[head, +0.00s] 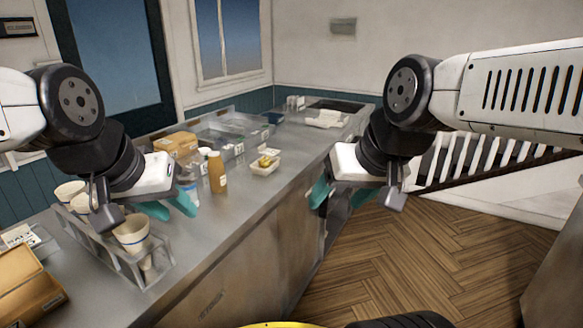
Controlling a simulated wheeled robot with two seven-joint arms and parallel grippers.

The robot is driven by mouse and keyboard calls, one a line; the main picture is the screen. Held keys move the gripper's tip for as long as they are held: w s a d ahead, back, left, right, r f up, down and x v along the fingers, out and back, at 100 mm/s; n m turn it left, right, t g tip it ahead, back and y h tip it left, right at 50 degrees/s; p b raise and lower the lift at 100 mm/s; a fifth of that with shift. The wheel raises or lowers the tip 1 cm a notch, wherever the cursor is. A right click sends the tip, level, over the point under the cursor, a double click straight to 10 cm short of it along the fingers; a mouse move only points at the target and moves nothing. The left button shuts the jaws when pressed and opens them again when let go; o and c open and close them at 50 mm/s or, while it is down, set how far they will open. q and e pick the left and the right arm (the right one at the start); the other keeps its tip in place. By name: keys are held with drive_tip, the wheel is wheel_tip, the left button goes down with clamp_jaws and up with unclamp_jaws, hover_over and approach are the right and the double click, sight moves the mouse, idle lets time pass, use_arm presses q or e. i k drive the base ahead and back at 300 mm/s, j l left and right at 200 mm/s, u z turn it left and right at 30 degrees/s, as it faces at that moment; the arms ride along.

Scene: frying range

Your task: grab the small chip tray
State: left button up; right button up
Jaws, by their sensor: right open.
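A small white tray with yellow chips in it (264,168) sits on the steel counter, right of a brown sauce bottle (218,173). My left gripper (170,205) is over the counter, left of the tray and nearer to me. Its teal fingers look apart, with nothing seen between them. My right gripper (321,190) is open and empty, right of the tray by the counter's front edge. Neither gripper touches the tray.
Paper cups (131,233) stand in a metal rack (158,262) near my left gripper. Cardboard boxes (176,144) and small containers stand behind the bottle. Another white tray (325,119) lies further back. The counter (240,205) is clear in front of the chip tray.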

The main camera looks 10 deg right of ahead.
sight(267, 164)
drive_tip(key=i+l+u, duration=0.7)
drive_tip(key=i+l, duration=0.15)
